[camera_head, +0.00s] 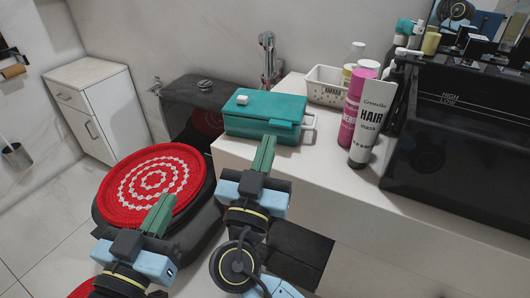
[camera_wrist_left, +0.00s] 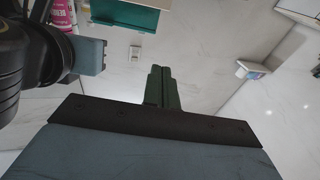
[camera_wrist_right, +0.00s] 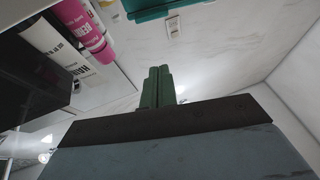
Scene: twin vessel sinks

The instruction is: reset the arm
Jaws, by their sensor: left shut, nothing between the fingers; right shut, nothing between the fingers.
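My left gripper (camera_head: 158,214) is shut and empty, in front of the red round cover on the toilet in the head view. Its closed green fingers also show in the left wrist view (camera_wrist_left: 162,88). My right gripper (camera_head: 264,154) is shut and empty, to the right of the left one, with its fingertips just below the teal box in the head view. Its closed fingers show in the right wrist view (camera_wrist_right: 158,88). I cannot tell whether the right fingertips touch the counter edge.
A teal box (camera_head: 262,112) sits at the counter's left end (camera_head: 325,166). A white basket (camera_head: 326,88), a pink bottle (camera_head: 352,118) and a white hair-mask tube (camera_head: 367,128) stand right of it, beside the black sink (camera_head: 460,150). The toilet with red cover (camera_head: 135,170) is lower left.

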